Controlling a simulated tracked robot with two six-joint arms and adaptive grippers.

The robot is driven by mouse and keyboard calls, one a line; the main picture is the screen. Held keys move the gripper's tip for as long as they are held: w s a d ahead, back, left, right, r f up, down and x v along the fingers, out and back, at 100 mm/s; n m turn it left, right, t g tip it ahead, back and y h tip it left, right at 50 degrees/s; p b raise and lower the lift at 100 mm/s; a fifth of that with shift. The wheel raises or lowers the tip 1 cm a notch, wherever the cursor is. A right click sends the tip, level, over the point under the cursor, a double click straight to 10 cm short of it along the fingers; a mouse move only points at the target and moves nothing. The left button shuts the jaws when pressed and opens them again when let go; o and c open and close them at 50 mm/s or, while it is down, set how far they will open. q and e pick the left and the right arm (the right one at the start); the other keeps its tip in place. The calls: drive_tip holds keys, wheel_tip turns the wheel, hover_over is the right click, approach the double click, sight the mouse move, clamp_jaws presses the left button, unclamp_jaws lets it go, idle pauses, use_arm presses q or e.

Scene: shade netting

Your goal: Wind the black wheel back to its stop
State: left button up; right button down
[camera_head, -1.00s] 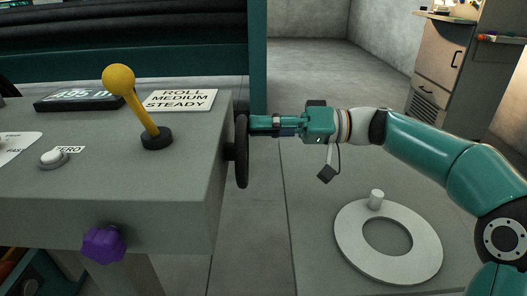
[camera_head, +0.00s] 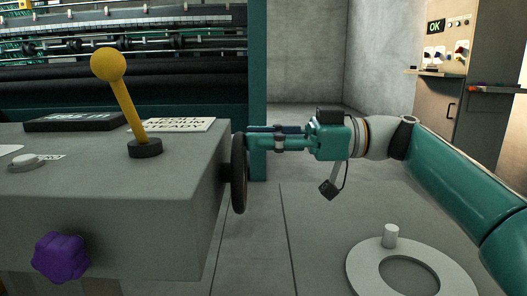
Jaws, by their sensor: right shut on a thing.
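The black wheel (camera_head: 239,190) stands edge-on at the right side of the grey control box (camera_head: 120,215). My right gripper (camera_head: 250,140) reaches in from the right, level, with its fingertips at the upper part of the wheel's rim. It is shut on the wheel. The exact grip at the rim is seen only from the side. My left gripper is not in view.
A yellow-knobbed lever (camera_head: 128,105), a sign (camera_head: 178,125), a white button (camera_head: 26,161) and a purple knob (camera_head: 61,257) are on the box. A pale ring with a peg (camera_head: 365,275) lies low at right. A cabinet (camera_head: 440,110) stands behind.

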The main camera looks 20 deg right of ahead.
drive_tip(key=shift+s+a+f+n, duration=0.15)
drive_tip(key=shift+s+n, duration=0.1)
drive_tip(key=shift+n, duration=0.3)
drive_tip(key=shift+s+a+f+n, duration=0.1)
drive_tip(key=shift+s+n, duration=0.15)
drive_tip(key=shift+n, duration=0.3)
drive_tip(key=c, duration=1.2)
unclamp_jaws()
drive_tip(key=shift+o, duration=0.9)
drive_tip(key=shift+r, duration=0.15)
drive_tip(key=shift+d, duration=0.2)
drive_tip(key=v, duration=1.1)
drive_tip(key=shift+d, duration=0.35)
